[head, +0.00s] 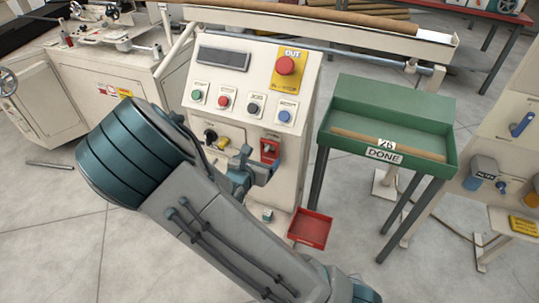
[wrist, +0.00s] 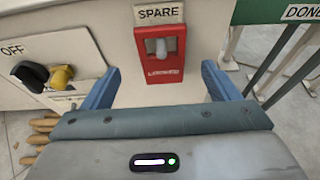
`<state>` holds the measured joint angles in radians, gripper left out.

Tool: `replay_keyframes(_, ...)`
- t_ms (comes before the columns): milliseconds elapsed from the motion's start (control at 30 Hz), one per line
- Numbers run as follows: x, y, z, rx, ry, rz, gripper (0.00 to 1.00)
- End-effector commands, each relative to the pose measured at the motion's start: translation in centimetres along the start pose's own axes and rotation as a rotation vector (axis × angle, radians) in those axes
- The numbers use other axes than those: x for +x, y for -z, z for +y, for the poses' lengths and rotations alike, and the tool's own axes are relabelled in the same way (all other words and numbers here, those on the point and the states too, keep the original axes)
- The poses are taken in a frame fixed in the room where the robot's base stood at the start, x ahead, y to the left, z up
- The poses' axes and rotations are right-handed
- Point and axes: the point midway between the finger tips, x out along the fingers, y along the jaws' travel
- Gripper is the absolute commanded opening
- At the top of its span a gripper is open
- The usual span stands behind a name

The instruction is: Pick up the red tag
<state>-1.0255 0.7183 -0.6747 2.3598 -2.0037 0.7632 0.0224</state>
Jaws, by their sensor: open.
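The red tag (wrist: 174,62) is a red plate lettered "LOCKED". In the wrist view it hangs upright under a "SPARE" label on the cream panel, with a pale peg at its upper middle. In the head view the red tag (head: 270,148) shows on the console front, its lower part partly covered by my gripper. My gripper (wrist: 161,84) is open, with one blue finger on each side of the tag. Gaps show between both fingers and the tag, and nothing is held. My gripper (head: 262,174) is in front of the console in the head view; how far it is from the panel is unclear.
A black knob (wrist: 30,75) and a yellow piece (wrist: 61,76) sit left of the tag, by "OFF". Above are the console's buttons and red stop button (head: 286,65). A green "DONE" table (head: 385,120) stands at right. A red tray (head: 310,229) is low beside the console.

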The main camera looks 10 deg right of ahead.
Motion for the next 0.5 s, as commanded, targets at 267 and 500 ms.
replay_keyframes(267,2.6,0.0,-0.3,-0.002,0.003,-0.001,0.82)
replay_keyframes(500,5.4,0.0,-0.3,0.001,0.001,0.001,0.82)
